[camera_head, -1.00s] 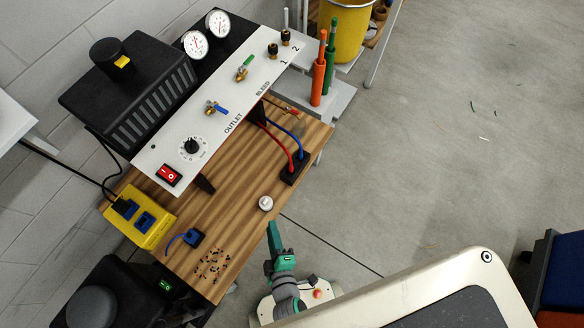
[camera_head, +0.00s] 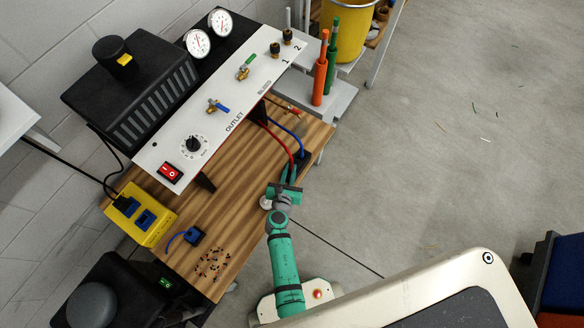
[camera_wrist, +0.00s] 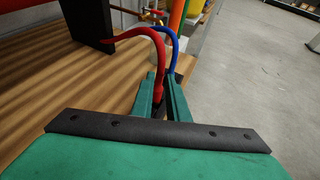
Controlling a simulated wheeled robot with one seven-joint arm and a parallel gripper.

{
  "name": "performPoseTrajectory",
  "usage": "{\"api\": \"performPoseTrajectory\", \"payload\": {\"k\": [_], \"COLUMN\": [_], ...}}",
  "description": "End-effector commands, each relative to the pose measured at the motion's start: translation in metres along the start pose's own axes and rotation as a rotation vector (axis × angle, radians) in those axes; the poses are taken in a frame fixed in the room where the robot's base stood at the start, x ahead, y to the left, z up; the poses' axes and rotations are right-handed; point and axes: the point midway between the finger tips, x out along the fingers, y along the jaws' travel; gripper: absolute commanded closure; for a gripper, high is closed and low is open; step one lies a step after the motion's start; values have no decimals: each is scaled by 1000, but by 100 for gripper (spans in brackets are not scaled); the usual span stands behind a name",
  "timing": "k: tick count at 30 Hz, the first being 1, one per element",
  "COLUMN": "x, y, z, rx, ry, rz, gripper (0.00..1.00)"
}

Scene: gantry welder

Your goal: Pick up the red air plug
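The red air plug (camera_wrist: 158,86) is the end of the red hose, which arches down from the panel and stands beside the blue hose (camera_wrist: 171,45). My gripper (camera_wrist: 161,90) reaches over the bench edge, its two green fingers on either side of the red plug. The fingers look apart, with a dark gap beside the plug on the right. In the head view my gripper (camera_head: 289,172) is at the black block (camera_head: 304,158) and hides part of it. The red hose (camera_head: 281,140) runs down to the fingertips there.
The wooden bench (camera_head: 230,200) carries the control panel (camera_head: 215,115), a yellow socket box (camera_head: 141,217) and a small blue-cabled block (camera_head: 195,236). A white round knob (camera_head: 266,202) is close beside my wrist. Orange and green rods (camera_head: 320,70) stand behind.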

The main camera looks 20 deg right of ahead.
Motion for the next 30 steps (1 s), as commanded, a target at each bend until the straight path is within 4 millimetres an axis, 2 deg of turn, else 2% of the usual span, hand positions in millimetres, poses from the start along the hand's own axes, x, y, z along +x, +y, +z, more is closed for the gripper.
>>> {"api": "performPoseTrajectory", "payload": {"k": [4, 13, 21, 30], "x": [22, 41, 75, 85], "y": [0, 0, 0, 0], "z": [0, -2, -6, -7], "rx": [2, 3, 4, 4], "ry": [0, 1, 0, 0], "rz": [-1, 0, 1, 1], "gripper": [86, 86, 86, 86]}}
